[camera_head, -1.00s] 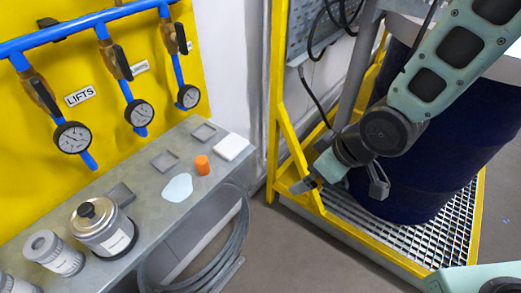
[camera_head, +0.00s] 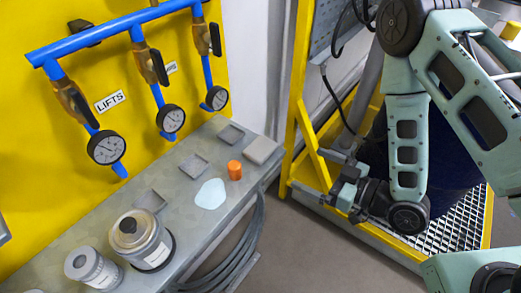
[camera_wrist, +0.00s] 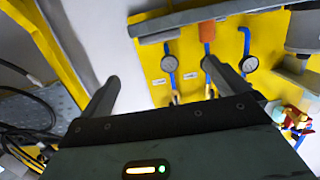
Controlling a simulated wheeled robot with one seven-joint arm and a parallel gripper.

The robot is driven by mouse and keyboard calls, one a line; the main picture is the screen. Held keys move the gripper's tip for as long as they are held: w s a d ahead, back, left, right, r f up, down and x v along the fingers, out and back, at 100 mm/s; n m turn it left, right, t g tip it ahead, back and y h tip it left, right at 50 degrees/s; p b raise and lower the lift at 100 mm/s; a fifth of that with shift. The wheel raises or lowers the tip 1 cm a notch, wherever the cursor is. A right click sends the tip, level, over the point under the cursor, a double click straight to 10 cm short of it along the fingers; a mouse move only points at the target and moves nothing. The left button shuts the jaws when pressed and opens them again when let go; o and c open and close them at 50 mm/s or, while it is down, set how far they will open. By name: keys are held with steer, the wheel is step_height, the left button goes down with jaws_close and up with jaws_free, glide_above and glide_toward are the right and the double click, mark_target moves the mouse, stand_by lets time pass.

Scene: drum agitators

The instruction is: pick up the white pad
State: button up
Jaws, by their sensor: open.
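The white pad (camera_head: 262,150) is a flat square block at the far right end of the grey shelf (camera_head: 190,215). It looks greyish in shade and lies beside an orange cap (camera_head: 234,170). My gripper (camera_head: 343,188) is to the right of the shelf end, apart from the pad and in front of the yellow frame. In the wrist view my gripper (camera_wrist: 163,80) has its two fingers spread with nothing between them.
A pale puddle-like patch (camera_head: 211,194), a metal can (camera_head: 141,240) and a white jar (camera_head: 92,268) are on the shelf. Gauges on blue pipes (camera_head: 107,147) stand behind it. A yellow frame (camera_head: 300,90) rises to its right. Grey hose (camera_head: 240,235) hangs below.

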mark_target(267, 150)
steer(key=b+x, duration=0.5)
steer(key=x, duration=0.4)
steer(key=shift+w+a+b, duration=0.15)
steer(key=shift+a+b, duration=0.2)
steer(key=shift+b, duration=0.05)
steer(key=shift+f+p+x, duration=0.2)
steer(key=shift+p+x, duration=0.65)
steer(key=shift+x, duration=2.45)
steer(key=c, duration=1)
